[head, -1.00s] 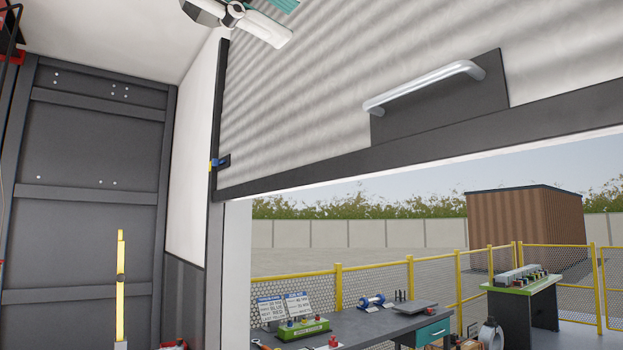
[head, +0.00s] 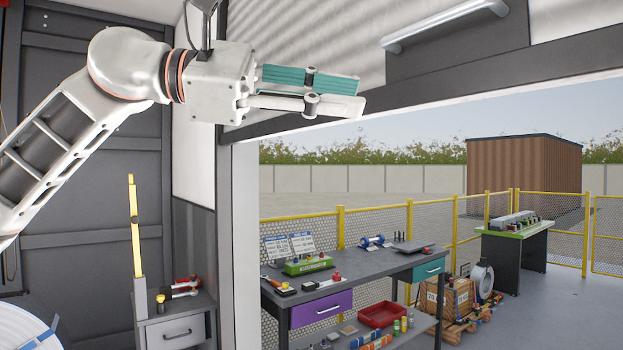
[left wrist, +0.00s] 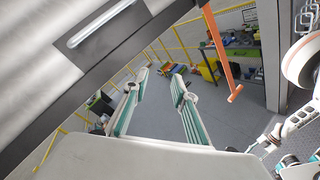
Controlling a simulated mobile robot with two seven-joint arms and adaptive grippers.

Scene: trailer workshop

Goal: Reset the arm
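My left arm reaches in from the left of the head view, with its left gripper (head: 312,92) high in front of the roll-up door. Its teal-padded fingers point right and hold nothing. In the left wrist view the two fingers (left wrist: 158,95) stand clearly apart with bare floor showing between them. The roll-up door's silver handle (head: 445,25) is beyond and to the right of the gripper, apart from it in the picture. The handle also shows in the left wrist view (left wrist: 100,24). White and teal robot parts sit at that view's lower right, too small to read as a gripper state.
The raised door's dark bottom edge (head: 420,135) crosses above the opening. Outside stand a grey workbench (head: 385,270) with a purple drawer, a green-topped table (head: 520,232) and yellow fencing (head: 340,240). A small drawer cabinet (head: 178,325) stands at lower left.

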